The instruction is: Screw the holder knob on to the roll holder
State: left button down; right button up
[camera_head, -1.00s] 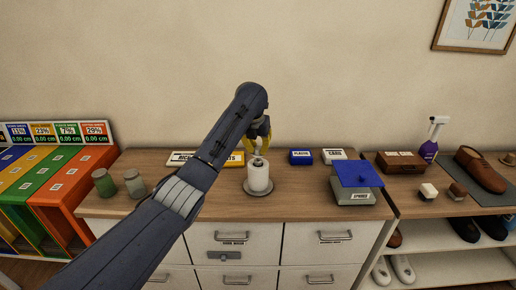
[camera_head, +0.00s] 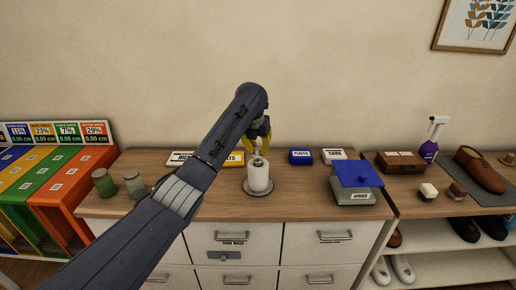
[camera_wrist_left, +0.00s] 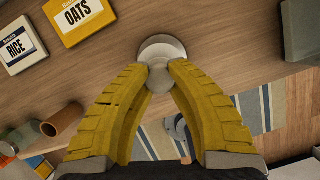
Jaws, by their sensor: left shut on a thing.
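A small silvery holder knob (camera_head: 258,162) shows at the top of the roll. My left gripper (camera_head: 258,152), with yellow fingers, is above the roll and shut on the knob. In the left wrist view the fingertips (camera_wrist_left: 161,68) close around the pale round knob (camera_wrist_left: 160,78), with a round grey-white disc (camera_wrist_left: 163,47) just beyond. Whether the knob is seated on the rod cannot be told. My right gripper is not in view.
Rice and oats boxes (camera_wrist_left: 80,16) lie behind the roll. A blue box (camera_head: 301,157), a card box (camera_head: 333,155) and a blue-lidded box (camera_head: 357,183) stand to the right. Two jars (camera_head: 134,183) stand at left. The top around the base is clear.

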pick_arm(q)
jog(key=shift+f, duration=0.95)
jog(key=c, duration=1.3)
grip_release()
jog(key=shift+o, duration=0.2)
jog(key=v, duration=1.2)
